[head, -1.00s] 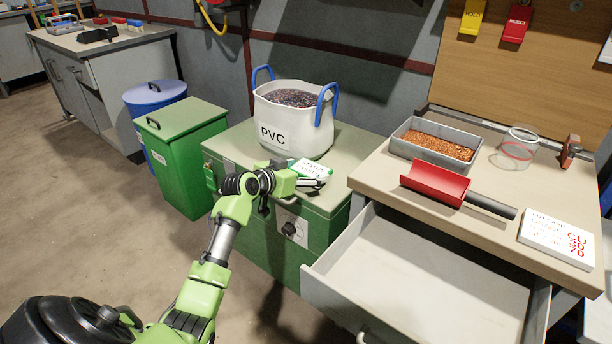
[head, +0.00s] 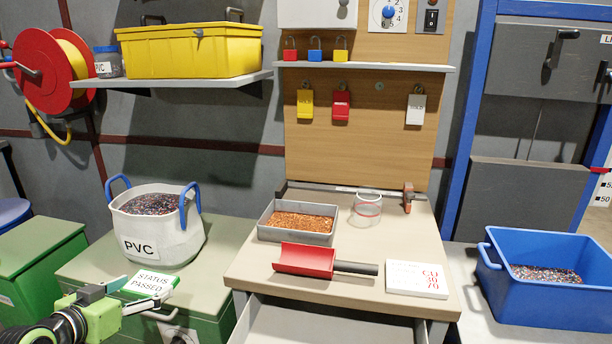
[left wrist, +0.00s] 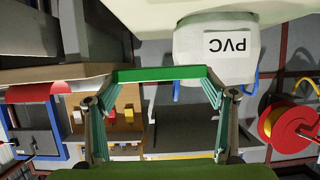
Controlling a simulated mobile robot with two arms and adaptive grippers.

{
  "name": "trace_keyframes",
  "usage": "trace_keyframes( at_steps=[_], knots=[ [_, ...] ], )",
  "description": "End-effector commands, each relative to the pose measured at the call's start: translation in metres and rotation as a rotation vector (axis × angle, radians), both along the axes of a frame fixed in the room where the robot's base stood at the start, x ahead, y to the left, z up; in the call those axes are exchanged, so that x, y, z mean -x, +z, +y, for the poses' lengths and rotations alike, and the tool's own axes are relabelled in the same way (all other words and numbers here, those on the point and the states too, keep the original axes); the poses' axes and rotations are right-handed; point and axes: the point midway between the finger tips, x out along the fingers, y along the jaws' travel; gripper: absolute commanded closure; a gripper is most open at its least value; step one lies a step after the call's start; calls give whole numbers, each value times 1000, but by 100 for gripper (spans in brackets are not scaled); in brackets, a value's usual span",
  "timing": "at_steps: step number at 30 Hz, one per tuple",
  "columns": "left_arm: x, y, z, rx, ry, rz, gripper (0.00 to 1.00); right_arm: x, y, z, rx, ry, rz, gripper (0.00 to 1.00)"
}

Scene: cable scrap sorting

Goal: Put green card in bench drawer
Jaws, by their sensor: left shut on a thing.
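The green card (head: 150,284), with a white face reading "STATUS PASSED", is in the grip of my left gripper (head: 128,297) at the lower left of the head view. It shows above the green cabinet's top, and I cannot tell how high. In the left wrist view the card is seen edge-on as a green bar (left wrist: 160,74) between the two fingertips. The bench drawer (head: 325,326) is pulled open below the worktop, and only part of its pale interior shows. My right gripper is out of view.
The white PVC bag (head: 160,228) stands on the green cabinet (head: 205,262) just behind the card. The worktop (head: 255,268) holds a granule tray (head: 268,235), a red scoop (head: 303,261), a glass jar (head: 367,207) and a white sign (head: 417,278). A blue bin (head: 540,300) is at right.

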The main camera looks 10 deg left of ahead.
Motion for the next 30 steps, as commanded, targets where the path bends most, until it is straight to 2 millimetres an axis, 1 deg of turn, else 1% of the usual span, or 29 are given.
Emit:
trace_keyframes(
  at_steps=[2,4,5,7,9,12,15,18,25,30],
  knots=[
    [2,8,-14,-2,-47,-6,48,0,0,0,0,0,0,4],
    [7,16,-36,1,-116,-8,48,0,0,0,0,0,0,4],
    [10,21,-47,2,-153,-10,48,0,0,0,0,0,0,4],
    [21,31,-78,4,-256,-12,48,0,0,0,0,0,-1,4],
    [36,42,-112,4,-370,-13,48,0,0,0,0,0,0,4],
    [59,52,-152,1,-514,-12,48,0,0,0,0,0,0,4],
    [81,60,-183,1,-634,-8,48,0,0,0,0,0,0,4],
    [101,65,-206,0,-727,-5,48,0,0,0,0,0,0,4],
    [138,73,-241,-4,-887,-1,48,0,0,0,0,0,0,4],
    [137,84,-241,-1,-885,-1,48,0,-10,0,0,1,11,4]
  ],
)
